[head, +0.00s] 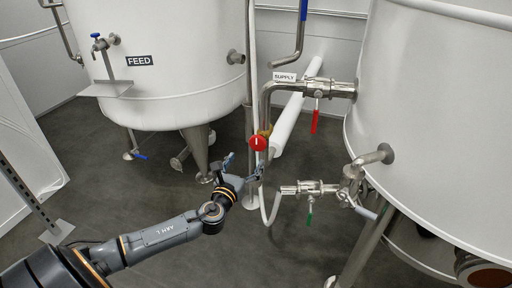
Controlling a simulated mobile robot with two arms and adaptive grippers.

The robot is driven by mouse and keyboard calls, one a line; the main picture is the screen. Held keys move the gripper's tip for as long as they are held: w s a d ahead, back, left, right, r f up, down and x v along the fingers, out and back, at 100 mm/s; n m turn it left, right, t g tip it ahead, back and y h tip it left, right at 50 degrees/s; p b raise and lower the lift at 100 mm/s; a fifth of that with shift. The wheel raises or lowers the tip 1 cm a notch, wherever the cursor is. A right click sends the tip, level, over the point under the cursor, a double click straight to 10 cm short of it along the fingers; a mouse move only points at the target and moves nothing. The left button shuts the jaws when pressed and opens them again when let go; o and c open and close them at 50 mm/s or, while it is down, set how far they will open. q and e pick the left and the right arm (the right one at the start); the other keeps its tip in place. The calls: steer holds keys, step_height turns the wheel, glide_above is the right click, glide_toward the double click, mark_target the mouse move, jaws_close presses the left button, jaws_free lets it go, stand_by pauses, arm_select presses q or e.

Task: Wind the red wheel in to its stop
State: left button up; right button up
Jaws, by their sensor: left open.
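The red wheel (258,143) is a small round knob with a pale mark on its face. It sits on a brass-coloured valve body (265,132) on the steel pipe between the two tanks. My left gripper (244,166) is open, just below and left of the wheel. One finger is up at the left and the other reaches right, close under the wheel. I cannot tell whether that finger touches the wheel or pipe. My right gripper is not in view.
The FEED tank (180,85) stands at the left and a large white tank (440,120) at the right. A red-handled supply valve (315,118) and a green-handled valve (309,215) are right of the wheel. A white hose (270,211) hangs below. Open floor (130,190) lies left.

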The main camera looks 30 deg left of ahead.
mark_target(257, 144)
arm_select(q)
steer(key=b+x, duration=0.1)
steer(key=x, duration=0.4)
steer(key=shift+w+a, duration=0.15)
steer(key=shift+w, duration=0.15)
steer(key=x, duration=0.3)
steer(key=shift+w+b, duration=0.15)
steer(key=shift+b, duration=0.2)
steer(key=shift+w+a, duration=0.15)
steer(key=shift+w, duration=0.3)
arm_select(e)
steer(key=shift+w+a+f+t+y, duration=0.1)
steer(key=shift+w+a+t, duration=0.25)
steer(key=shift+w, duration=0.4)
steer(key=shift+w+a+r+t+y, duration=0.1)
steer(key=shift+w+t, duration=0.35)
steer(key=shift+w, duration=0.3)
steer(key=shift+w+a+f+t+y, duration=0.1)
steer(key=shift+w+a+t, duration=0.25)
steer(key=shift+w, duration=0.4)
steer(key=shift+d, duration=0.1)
arm_select(q)
steer(key=c, duration=1.1)
